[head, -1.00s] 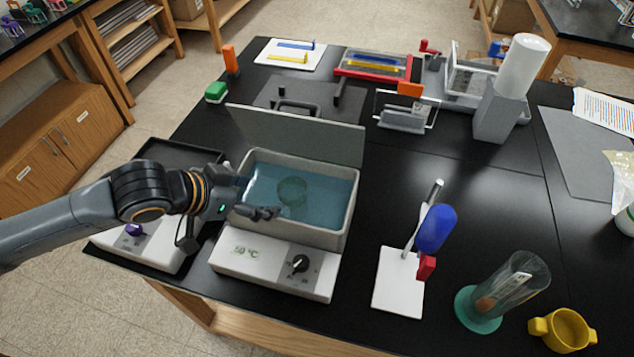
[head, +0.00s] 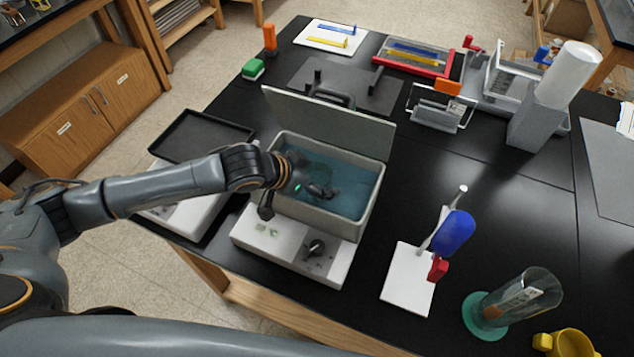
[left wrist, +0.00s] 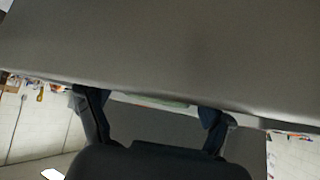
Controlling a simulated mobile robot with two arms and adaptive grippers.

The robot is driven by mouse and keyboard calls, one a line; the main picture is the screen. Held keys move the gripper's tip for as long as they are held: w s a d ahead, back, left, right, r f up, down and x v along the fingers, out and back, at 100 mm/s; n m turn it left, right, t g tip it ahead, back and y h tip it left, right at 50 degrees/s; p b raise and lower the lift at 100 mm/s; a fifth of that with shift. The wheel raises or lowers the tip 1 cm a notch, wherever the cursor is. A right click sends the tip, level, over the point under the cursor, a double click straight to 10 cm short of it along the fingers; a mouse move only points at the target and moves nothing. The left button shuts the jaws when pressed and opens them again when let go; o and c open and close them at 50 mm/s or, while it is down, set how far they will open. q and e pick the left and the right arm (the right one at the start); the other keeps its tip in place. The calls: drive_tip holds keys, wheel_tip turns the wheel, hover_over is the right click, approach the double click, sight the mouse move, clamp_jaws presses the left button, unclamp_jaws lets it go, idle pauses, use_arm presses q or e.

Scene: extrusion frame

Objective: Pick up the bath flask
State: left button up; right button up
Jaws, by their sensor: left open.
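The bath flask (head: 321,171) shows as a faint greenish round shape in the blue water of the water bath (head: 372,215). My left gripper and arm partly hide it. My left gripper (head: 322,191) is over or in the water close beside the flask; I cannot tell how deep it is or whether it touches the flask. In the left wrist view its two dark fingers (left wrist: 152,112) stand apart, with a large grey surface across the top. I cannot make out the flask there. My right gripper is not in view.
The bath's raised grey lid (head: 325,118) stands behind my left gripper. A black tray (head: 203,136) lies to the left. A white stand with a blue bulb (head: 453,233), a glass cylinder (head: 523,297) and a yellow cup (head: 566,343) are to the right. The table between bath and stand is clear.

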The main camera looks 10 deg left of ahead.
sight(326, 179)
use_arm(q)
drive_tip(key=shift+x, duration=1.6)
drive_tip(key=shift+s, duration=0.1)
drive_tip(key=shift+c, duration=0.2)
drive_tip(key=c, duration=1.3)
drive_tip(key=shift+r, duration=0.15)
